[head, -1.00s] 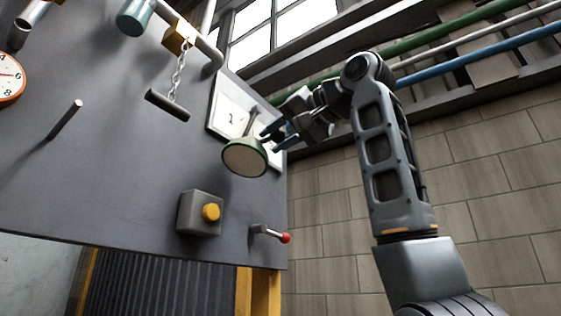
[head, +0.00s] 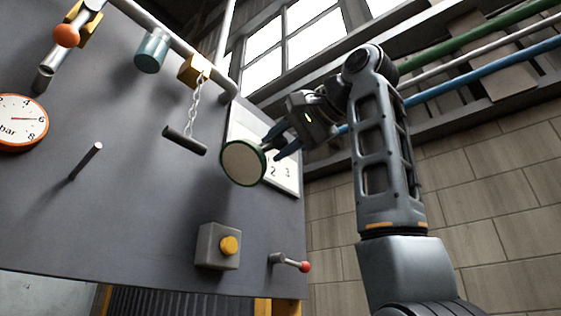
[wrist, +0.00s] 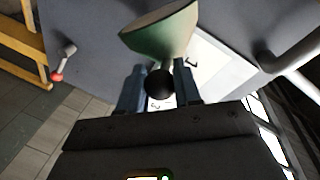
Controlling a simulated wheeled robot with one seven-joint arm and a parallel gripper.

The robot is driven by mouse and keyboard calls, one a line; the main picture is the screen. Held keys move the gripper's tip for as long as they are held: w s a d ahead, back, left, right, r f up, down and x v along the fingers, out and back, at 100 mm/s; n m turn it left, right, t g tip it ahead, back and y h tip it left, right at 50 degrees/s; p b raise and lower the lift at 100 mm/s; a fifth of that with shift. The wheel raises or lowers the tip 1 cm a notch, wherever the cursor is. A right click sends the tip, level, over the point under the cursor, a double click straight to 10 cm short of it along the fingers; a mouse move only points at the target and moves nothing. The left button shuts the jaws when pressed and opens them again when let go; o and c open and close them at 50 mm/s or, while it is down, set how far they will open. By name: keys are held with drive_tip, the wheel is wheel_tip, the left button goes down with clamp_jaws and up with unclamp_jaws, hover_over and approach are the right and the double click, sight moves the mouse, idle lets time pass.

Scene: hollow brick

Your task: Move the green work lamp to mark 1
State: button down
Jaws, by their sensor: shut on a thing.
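The green work lamp (head: 243,163) has a round pale face and a green rim. It is held in front of the grey panel, overlapping the white marked plate in the head view. My gripper (head: 281,143) is shut on the lamp. In the wrist view the green lamp head (wrist: 165,35) stands beyond the fingers, and a dark round part lies between the two fingers (wrist: 160,84). I cannot tell whether the lamp touches the plate.
A chain with a dark bar (head: 185,140) hangs left of the lamp. Below are a box with a yellow button (head: 219,246) and a red-tipped lever (head: 291,262). A peg (head: 86,160) and a gauge (head: 20,122) are further left. A pipe runs above.

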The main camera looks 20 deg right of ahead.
drive_tip(key=shift+r, duration=0.25)
drive_tip(key=c, duration=0.8)
unclamp_jaws()
drive_tip(key=shift+a+f, duration=0.1)
drive_tip(key=shift+s, duration=0.1)
drive_tip(key=f+b+v, duration=0.1)
drive_tip(key=b+v, duration=0.1)
drive_tip(key=v, duration=0.5)
drive_tip(key=shift+s+d+r, duration=0.25)
drive_tip(key=shift+s+r, duration=0.05)
drive_tip(key=shift+r, duration=0.15)
